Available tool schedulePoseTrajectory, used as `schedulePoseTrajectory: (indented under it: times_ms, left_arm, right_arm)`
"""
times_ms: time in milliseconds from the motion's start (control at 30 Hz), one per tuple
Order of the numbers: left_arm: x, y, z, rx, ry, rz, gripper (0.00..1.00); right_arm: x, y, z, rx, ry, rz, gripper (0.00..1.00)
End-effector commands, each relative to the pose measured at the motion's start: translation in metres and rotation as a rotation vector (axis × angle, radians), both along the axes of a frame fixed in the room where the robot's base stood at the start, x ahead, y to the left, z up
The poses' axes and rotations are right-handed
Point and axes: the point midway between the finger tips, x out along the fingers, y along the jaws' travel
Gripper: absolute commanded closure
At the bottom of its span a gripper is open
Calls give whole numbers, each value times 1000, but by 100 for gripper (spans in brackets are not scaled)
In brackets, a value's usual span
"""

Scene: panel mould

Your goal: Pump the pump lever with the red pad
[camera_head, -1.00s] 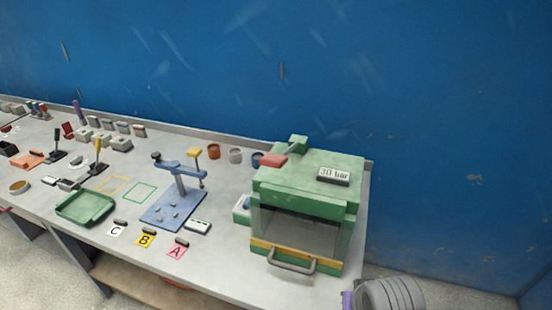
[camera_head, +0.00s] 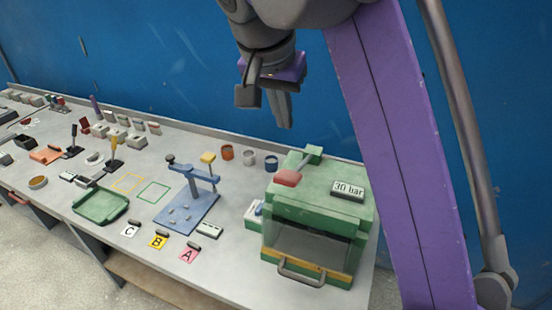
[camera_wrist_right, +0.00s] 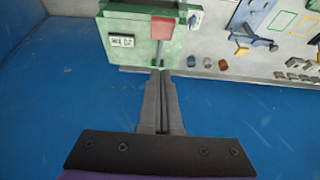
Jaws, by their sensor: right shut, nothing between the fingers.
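The pump lever's red pad (camera_head: 287,177) sits on top of the green press box (camera_head: 318,221), at its upper left, with a green block (camera_head: 314,154) behind it. The box carries a display (camera_head: 348,190) reading 30 bar. My right gripper (camera_head: 268,112) hangs in the air above and behind the box, apart from the pad, and points down. In the right wrist view the gripper's fingers (camera_wrist_right: 161,80) are together and empty, and the red pad (camera_wrist_right: 163,28) shows just beyond their tips, with a grey lever bar (camera_wrist_right: 175,40) beside it. My left gripper is out of view.
A blue stand (camera_head: 188,205), a green tray (camera_head: 101,206), cards A, B and C (camera_head: 158,240) and several small cups (camera_head: 250,157) are on the grey table left of the box. A blue wall (camera_head: 160,50) rises behind.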

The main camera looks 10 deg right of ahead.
Motion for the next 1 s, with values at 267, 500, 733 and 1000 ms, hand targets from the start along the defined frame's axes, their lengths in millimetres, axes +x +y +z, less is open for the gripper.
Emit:
schedulePoseTrajectory:
  times_ms: [267,500,733,1000]
  left_arm:
    - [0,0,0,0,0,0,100]
    - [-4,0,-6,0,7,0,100]
    - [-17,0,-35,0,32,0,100]
    - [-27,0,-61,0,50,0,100]
  right_arm:
    - [-1,1,1,0,-1,-5,100]
    - [2,-2,-7,-1,2,-6,100]
    - [15,-11,-48,-1,4,-7,100]
    - [35,-25,-97,0,2,-7,100]
